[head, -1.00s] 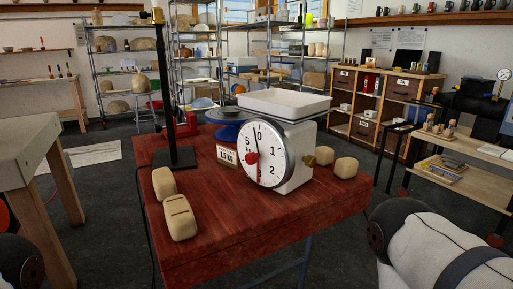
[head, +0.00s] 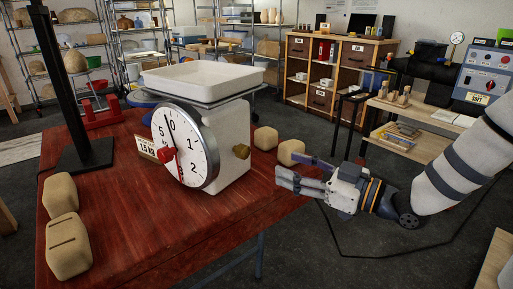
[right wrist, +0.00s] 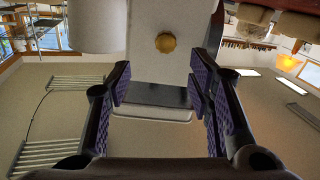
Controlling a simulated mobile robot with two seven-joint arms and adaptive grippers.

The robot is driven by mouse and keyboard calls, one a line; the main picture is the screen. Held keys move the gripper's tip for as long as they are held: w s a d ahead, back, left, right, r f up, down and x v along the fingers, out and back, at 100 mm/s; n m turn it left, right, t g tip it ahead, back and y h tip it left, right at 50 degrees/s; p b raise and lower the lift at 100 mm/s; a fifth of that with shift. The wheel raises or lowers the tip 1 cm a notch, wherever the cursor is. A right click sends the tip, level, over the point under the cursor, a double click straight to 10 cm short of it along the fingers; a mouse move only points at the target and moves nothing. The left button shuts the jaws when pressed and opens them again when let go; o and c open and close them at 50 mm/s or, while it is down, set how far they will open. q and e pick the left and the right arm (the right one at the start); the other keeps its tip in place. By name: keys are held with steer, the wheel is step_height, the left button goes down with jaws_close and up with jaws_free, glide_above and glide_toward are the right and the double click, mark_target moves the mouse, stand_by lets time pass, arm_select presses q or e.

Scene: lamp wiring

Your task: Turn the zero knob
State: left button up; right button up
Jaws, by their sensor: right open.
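The kitchen scale (head: 222,135) stands on the red wooden table (head: 190,225), its round white dial (head: 185,146) facing front left. Its dark pointer is close to the 0 mark. The brass zero knob (head: 242,151) sticks out of the scale's right side. The knob also shows in the right wrist view (right wrist: 165,43), above the space between the fingers. My right gripper (head: 292,170) is open and empty, to the right of the knob and apart from it. In the right wrist view its purple-padded fingers (right wrist: 160,88) stand wide apart. My left gripper is out of view.
Two tan blocks sit behind the right gripper, one (head: 265,138) by the scale and one (head: 290,152) beside the fingers. More tan blocks (head: 68,245) are at the left. A white tray (head: 203,78) tops the scale. A black post (head: 85,150) and a weight sign (head: 147,147) stand left.

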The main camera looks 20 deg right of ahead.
mark_target(247, 152)
steer(key=x, duration=0.3)
steer(key=b+x, duration=0.1)
steer(key=x, duration=0.3)
steer(key=a+x, duration=0.1)
steer(key=x, duration=0.3)
steer(key=shift+s+b, duration=0.15)
steer(key=shift+b, duration=0.15)
steer(key=shift+a+r, duration=0.15)
steer(key=shift+a, duration=0.05)
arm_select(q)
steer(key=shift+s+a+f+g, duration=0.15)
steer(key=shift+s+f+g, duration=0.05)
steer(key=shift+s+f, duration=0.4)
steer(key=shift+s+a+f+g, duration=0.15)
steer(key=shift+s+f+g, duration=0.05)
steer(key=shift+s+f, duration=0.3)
arm_select(e)
steer(key=shift+c, duration=0.6)
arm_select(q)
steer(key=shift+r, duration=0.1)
arm_select(e)
jaws_close()
